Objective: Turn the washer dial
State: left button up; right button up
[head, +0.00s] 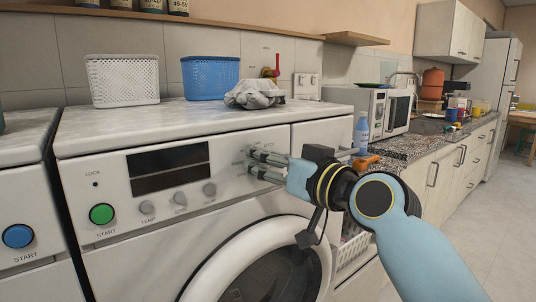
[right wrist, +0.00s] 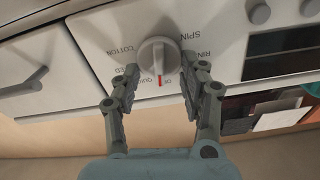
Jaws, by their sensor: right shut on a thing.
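The washer (head: 135,225) fills the middle of the head view, a white front with a round door below. Its dial (right wrist: 158,52) is a grey knob with a red mark, ringed by printed words such as COTTON, SPIN and QUICK. In the right wrist view the red mark points down, towards the gripper, near a partly readable label. My right gripper (head: 256,163) is at the dial, its fingers on either side and shut on it; these fingers (right wrist: 160,66) also show in the wrist view. In the head view they mostly hide the dial. My left gripper is not in view.
Smaller knobs (head: 180,198) sit left of the dial, below a dark display (head: 168,166), with a green start button (head: 101,214) farther left. A white basket (head: 122,80), a blue basket (head: 210,78) and a grey cloth (head: 255,93) are on top. A microwave (head: 385,110) stands right.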

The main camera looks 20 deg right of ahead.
jog(key=shift+w+d+f+m+p, duration=0.15)
jog(key=shift+m+p, duration=1)
jog(key=shift+m, duration=1.1)
jog(key=shift+s+d+f+m+p, duration=0.15)
jog(key=shift+m+p, duration=0.95)
jog(key=shift+m, duration=1.2)
jog(key=shift+w+d+f+m+p, duration=0.15)
jog(key=shift+m+p, duration=1)
jog(key=shift+m, duration=1.1)
jog(key=o, duration=1.1)
